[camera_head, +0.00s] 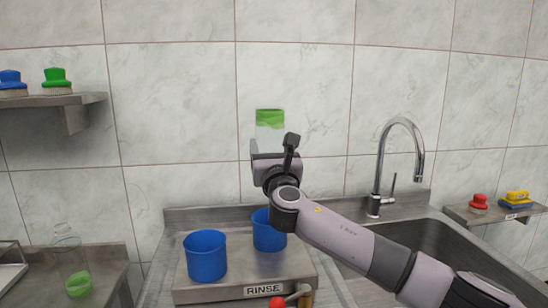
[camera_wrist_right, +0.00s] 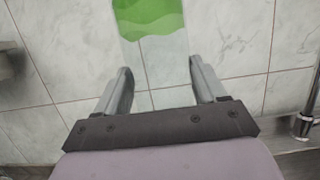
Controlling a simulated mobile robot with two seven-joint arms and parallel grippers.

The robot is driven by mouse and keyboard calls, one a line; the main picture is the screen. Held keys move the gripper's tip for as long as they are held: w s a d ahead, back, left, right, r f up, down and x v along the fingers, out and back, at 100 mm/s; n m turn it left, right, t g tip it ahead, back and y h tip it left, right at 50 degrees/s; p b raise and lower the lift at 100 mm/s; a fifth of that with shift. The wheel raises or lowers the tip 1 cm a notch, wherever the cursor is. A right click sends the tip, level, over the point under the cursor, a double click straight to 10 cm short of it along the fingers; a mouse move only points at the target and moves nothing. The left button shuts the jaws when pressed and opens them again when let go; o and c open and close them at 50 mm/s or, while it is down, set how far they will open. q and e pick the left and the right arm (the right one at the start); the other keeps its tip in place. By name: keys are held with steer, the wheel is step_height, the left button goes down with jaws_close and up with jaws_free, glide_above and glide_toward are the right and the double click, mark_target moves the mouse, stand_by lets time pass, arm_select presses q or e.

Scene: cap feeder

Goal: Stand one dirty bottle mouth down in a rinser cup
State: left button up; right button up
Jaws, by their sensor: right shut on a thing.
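My right gripper (camera_head: 268,155) is shut on a clear bottle (camera_head: 270,118). The bottle's green-stained end points up, and its lower part is hidden behind my gripper in the head view. In the wrist view the clear bottle (camera_wrist_right: 155,50) lies between the fingers of my right gripper (camera_wrist_right: 160,75), green end away from the palm. Two blue rinser cups stand on the rinse station: a left cup (camera_head: 205,257) and a right cup (camera_head: 265,232), partly covered by my arm. The held bottle is above the right cup, apart from it. My left gripper is out of view.
Another clear bottle (camera_head: 77,284) with green at its base stands upright on the left counter. The rinse station (camera_head: 230,291) has a tap-like fitting at its front. A sink (camera_head: 440,250) and tall faucet (camera_head: 377,180) are at right. Wall shelves (camera_head: 70,100) hold coloured caps.

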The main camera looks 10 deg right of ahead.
steer(key=f+b, duration=0.1)
steer(key=f, duration=0.1)
steer(key=f+b, duration=0.2)
steer(key=w+f+b, duration=0.1)
steer(key=f, duration=0.2)
step_height(320, 180, down, 6)
steer(key=b, duration=0.5)
steer(key=shift+f, duration=0.1)
steer(key=shift+f, duration=0.25)
steer(key=shift+f, duration=0.25)
steer(key=o, duration=1.1)
